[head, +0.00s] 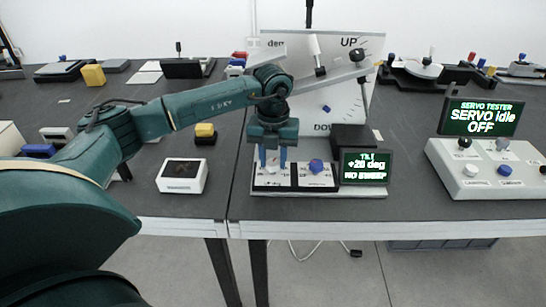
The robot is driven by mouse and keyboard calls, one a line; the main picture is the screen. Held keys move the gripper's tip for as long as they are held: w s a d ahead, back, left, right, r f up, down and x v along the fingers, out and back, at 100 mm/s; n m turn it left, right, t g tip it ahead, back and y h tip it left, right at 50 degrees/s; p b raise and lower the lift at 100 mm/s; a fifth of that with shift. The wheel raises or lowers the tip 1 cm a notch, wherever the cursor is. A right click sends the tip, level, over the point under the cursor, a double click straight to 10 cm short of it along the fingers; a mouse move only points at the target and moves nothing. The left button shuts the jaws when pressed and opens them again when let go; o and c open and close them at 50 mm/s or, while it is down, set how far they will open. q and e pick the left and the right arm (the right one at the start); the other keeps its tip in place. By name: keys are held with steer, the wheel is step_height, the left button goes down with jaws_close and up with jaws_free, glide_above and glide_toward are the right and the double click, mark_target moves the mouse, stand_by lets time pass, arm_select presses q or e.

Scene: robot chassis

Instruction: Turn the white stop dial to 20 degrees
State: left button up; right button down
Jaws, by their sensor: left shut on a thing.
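The white stop dial (271,169) sits on the left part of the white base panel (345,189) at the table's front. My left gripper (272,163) points straight down over it, its two blue fingers on either side, shut on the dial. The fingers partly hide the dial, and its pointer and scale are too small to read. A blue dial (316,166) sits just right of it on the same panel. A green display (365,167) at the right reads TILT, what looks like +28 deg, and NO SWEEP. My right gripper is not in view.
A white upright board (345,105) with UP and DOWN marks and a tilted grey beam (335,79) stands behind my gripper. A servo tester box (485,180) stands at the right. A white box (183,176) and a yellow-topped block (205,131) stand left.

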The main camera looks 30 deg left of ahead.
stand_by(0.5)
arm_select(q)
steer(key=o, duration=1)
